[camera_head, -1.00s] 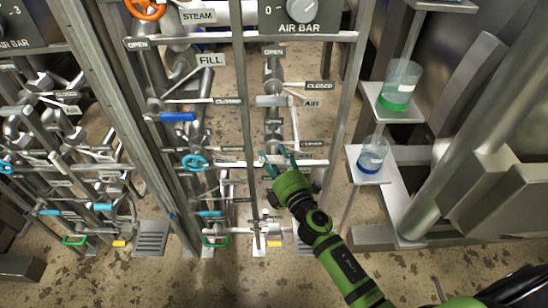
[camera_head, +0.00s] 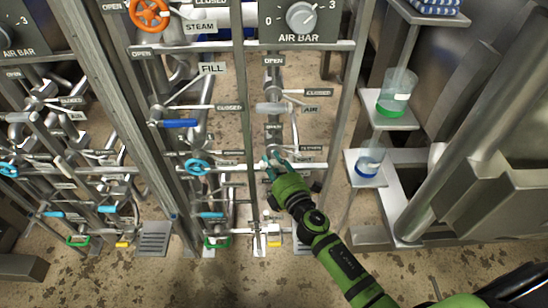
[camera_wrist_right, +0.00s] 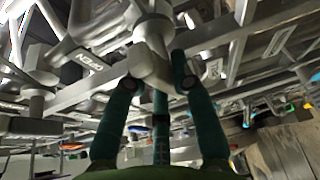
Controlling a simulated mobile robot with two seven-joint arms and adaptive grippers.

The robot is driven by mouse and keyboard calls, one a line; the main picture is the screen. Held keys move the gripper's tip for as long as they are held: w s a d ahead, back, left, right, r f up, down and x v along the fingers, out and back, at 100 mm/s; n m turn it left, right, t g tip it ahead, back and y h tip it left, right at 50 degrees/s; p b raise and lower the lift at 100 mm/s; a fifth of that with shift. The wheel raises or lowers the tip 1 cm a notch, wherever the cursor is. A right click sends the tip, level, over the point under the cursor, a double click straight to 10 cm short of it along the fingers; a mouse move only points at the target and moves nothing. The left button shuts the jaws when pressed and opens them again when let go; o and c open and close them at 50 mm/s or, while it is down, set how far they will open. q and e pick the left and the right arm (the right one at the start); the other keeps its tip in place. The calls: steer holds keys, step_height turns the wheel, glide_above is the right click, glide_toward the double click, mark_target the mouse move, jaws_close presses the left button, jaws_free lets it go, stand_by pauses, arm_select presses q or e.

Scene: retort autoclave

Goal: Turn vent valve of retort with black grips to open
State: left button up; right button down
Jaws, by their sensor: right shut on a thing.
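My right gripper (camera_head: 272,163) is at the lower part of the middle valve panel, below the AIR valve. Its teal fingers are closed around a grey metal valve handle, apparently the vent valve's. In the right wrist view, the gripper (camera_wrist_right: 157,72) has its fingers on both sides of the grey vent valve handle (camera_wrist_right: 150,58). The fingers hide most of the handle in the head view, and the small labels beside it are too blurred to read surely. My left gripper is not in view.
Above are the AIR valve handle (camera_head: 271,108) and the AIR BAR knob (camera_head: 300,16). To the left are an orange STEAM wheel (camera_head: 150,13), a blue FILL lever (camera_head: 180,123) and a light-blue wheel (camera_head: 197,167). A green-liquid beaker (camera_head: 396,93) and a blue-liquid beaker (camera_head: 369,160) stand on shelves at right.

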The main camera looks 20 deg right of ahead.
steer(key=n+p, duration=0.1)
steer(key=p, duration=0.2)
steer(key=shift+r+n+g, duration=0.25)
steer(key=shift+n+g, duration=0.15)
steer(key=shift+f+n+g+h+p, duration=0.2)
steer(key=shift+n+g+h+p, duration=0.15)
steer(key=shift+n+p, duration=0.7)
steer(key=c, duration=1)
jaws_free()
steer(key=shift+c, duration=0.2)
steer(key=shift+f, duration=0.1)
steer(key=s+r, duration=0.2)
steer(key=s, duration=0.9)
steer(key=shift+s+d+r, duration=0.2)
steer(key=shift+s+d, duration=0.15)
